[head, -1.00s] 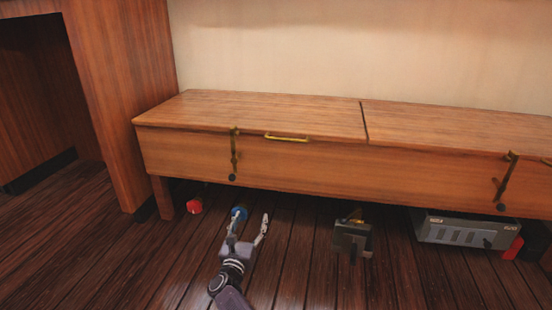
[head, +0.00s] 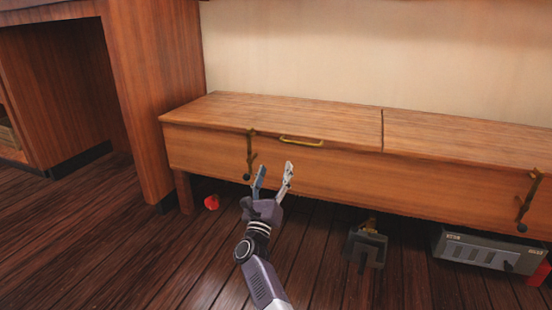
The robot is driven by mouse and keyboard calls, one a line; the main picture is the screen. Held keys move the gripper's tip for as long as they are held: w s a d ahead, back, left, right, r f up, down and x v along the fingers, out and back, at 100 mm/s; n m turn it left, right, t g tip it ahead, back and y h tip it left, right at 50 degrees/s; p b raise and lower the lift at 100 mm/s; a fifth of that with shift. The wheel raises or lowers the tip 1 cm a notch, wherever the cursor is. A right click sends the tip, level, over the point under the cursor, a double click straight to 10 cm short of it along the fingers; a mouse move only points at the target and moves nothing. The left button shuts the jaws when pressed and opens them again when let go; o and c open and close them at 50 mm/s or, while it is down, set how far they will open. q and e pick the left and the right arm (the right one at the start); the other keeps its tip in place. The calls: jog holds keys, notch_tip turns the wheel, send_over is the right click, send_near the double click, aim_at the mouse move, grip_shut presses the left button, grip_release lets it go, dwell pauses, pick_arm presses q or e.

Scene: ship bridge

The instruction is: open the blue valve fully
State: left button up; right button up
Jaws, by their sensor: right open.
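My right gripper (head: 274,168) is open and empty, its two fingers spread and pointing up in the picture. It is in front of the wooden bench's front panel, below the brass handle. No blue valve can be made out now. The place under the bench where a blue round part showed earlier is covered by my right gripper and wrist. A red round knob (head: 211,202) shows under the bench, left of the gripper. My left gripper is not in view.
The long wooden bench (head: 228,147) has a low dark gap beneath it. A dark metal box (head: 366,248) and a grey case (head: 475,250) lie there to the right. A wooden desk panel (head: 150,100) stands at left. The floor (head: 110,240) in front is clear.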

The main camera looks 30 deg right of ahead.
jog(key=shift+n+t, duration=0.7)
jog(key=shift+n, duration=0.1)
jog(key=r, duration=0.5)
jog(key=shift+s+a+r, duration=0.3)
jog(key=shift+a+r, duration=0.05)
jog(key=shift+a, duration=0.05)
jog(key=shift+f, duration=0.1)
